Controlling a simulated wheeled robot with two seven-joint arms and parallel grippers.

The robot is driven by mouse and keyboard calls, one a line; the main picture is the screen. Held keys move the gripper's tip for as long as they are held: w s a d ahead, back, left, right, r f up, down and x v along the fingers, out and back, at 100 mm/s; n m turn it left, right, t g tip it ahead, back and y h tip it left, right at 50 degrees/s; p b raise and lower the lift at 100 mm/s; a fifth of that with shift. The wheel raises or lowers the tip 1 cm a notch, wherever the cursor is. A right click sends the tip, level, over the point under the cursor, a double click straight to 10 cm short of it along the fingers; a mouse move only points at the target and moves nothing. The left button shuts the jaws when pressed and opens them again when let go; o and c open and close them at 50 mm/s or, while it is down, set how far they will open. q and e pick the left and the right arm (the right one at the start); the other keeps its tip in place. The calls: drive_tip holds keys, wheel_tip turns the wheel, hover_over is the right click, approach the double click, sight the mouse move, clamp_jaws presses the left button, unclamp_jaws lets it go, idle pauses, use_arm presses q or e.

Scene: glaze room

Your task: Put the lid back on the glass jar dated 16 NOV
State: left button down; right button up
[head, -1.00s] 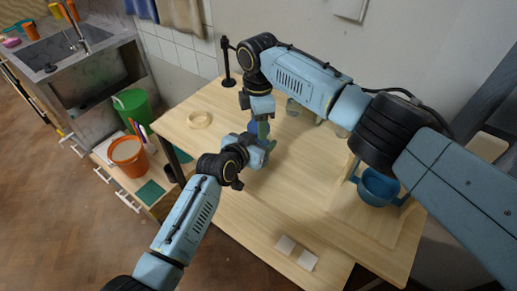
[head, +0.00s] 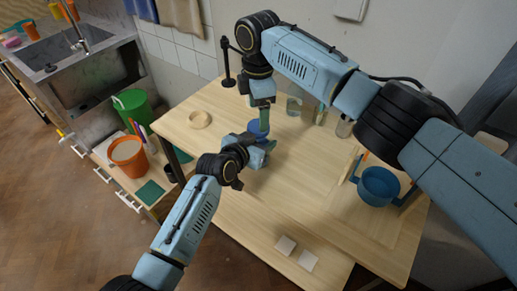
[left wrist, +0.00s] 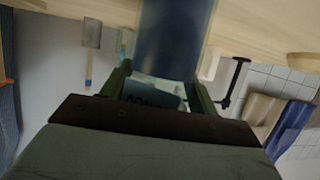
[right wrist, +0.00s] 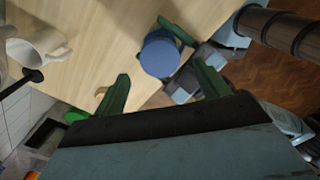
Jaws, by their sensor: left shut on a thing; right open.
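My left gripper (head: 262,148) is shut on a glass jar (left wrist: 175,40), which stands upright at the table's middle with dark blue filling it. Its label (left wrist: 150,98) shows upside down between the fingers in the left wrist view; NOV seems legible, the day does not. A round blue top (right wrist: 160,55) shows on the jar in the right wrist view and also in the head view (head: 257,127). It looks like a lid, but I cannot tell how it sits. My right gripper (right wrist: 165,84) is open and empty, just above the jar and apart from it.
Several glass vessels, one a jar (head: 344,127), stand at the back of the table. A blue pot (head: 378,188) is at the right, a wooden ring (head: 200,119) at the left, and a black stand (head: 228,72) behind it.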

use_arm(q)
drive_tip(key=shift+f, duration=0.1)
use_arm(e)
drive_tip(key=shift+r, duration=0.1)
wheel_tip(320, 180, up, 2)
drive_tip(key=shift+w+r+n, duration=0.1)
drive_tip(key=shift+r+n, duration=0.05)
drive_tip(key=shift+n, duration=0.75)
drive_tip(key=shift+c, duration=0.3)
drive_tip(key=shift+r+n, duration=0.6)
drive_tip(key=shift+n, duration=0.1)
drive_tip(key=shift+f, duration=0.1)
drive_tip(key=shift+f, duration=3.95)
drive_tip(key=shift+c, duration=0.2)
